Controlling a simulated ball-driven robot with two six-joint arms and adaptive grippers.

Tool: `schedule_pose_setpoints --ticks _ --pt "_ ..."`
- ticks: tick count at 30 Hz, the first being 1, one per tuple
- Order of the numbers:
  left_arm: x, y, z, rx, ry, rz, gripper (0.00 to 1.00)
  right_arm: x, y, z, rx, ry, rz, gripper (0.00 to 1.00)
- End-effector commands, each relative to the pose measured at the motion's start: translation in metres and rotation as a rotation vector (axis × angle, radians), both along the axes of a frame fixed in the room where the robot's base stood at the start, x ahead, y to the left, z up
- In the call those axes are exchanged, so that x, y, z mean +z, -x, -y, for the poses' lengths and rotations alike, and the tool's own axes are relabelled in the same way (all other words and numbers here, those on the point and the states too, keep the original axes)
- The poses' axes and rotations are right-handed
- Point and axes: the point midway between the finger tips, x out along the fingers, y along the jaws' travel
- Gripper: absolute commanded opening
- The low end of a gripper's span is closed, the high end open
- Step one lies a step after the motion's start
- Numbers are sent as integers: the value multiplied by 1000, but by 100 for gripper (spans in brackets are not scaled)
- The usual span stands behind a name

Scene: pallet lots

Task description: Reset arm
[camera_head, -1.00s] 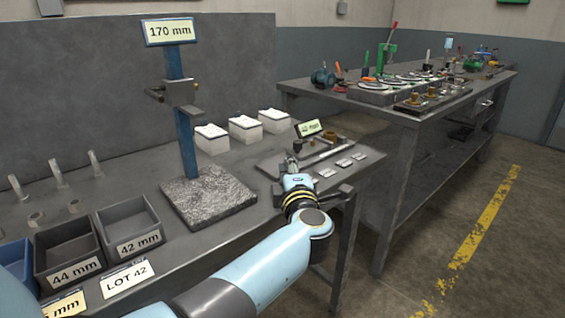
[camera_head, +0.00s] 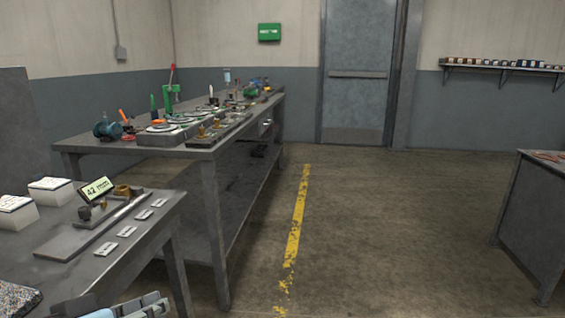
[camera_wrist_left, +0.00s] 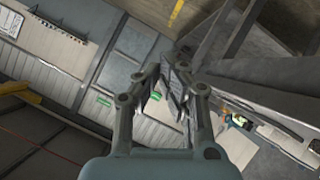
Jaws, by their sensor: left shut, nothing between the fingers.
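My left gripper (camera_head: 140,304) shows only in part at the bottom left of the head view, low in front of the near bench. In the left wrist view its fingers (camera_wrist_left: 168,72) come together at the tips, and nothing is held between them. The wrist view is steeply tilted and looks out over the room. My right gripper is in neither view.
The near bench (camera_head: 35,240) bears a 42 mm display (camera_head: 96,188), white boxes (camera_head: 50,190) and small plates (camera_head: 127,231). A longer bench (camera_head: 190,153) with tools stands behind. Floor (camera_head: 390,230) is open between it and a right-hand table (camera_head: 535,195). A yellow line (camera_head: 297,220) crosses the floor.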

Motion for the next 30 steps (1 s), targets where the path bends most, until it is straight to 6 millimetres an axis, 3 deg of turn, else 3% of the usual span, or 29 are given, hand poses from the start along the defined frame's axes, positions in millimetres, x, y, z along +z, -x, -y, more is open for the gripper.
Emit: schedule_pose_setpoints --ticks 1,3,7,18,19,30 --pt "-10 23 -3 -41 -84 -76 0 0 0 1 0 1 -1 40" --pt "-21 50 -10 -80 -185 -174 0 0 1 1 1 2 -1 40" --pt "-33 94 -28 -118 -331 -331 0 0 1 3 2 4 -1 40" --pt "-31 196 -83 -121 -608 -686 0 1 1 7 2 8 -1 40" --pt "-33 200 -86 -119 -620 -707 0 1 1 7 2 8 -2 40" --pt "-143 186 -95 -121 -604 -745 0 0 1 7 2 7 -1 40"
